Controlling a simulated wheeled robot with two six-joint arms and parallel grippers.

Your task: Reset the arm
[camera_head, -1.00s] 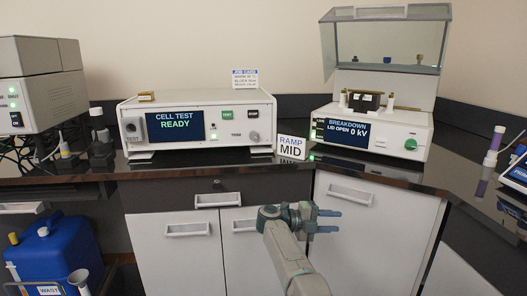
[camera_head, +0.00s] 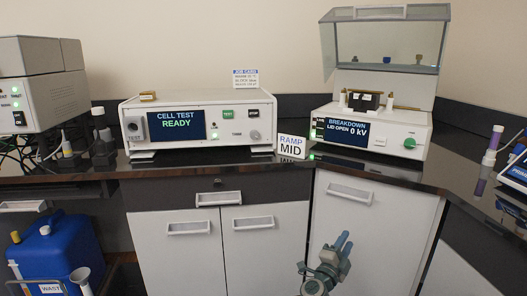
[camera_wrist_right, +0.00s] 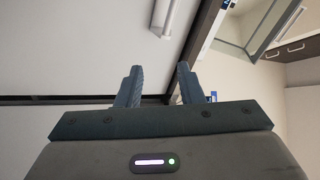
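My right gripper (camera_head: 344,243) is low in front of the right cabinet door, below the counter edge, with its fingers pointing up. In the right wrist view its two fingers (camera_wrist_right: 157,85) stand apart with nothing between them, so it is open and empty. Most of my right arm is below the picture in the head view. My left gripper is not in view.
The counter (camera_head: 275,171) carries a cell tester (camera_head: 200,122), a breakdown tester with its lid raised (camera_head: 372,130) and a RAMP MID sign (camera_head: 292,147). A blue waste can (camera_head: 55,258) stands low at left. Cabinet doors (camera_head: 265,255) lie below the counter.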

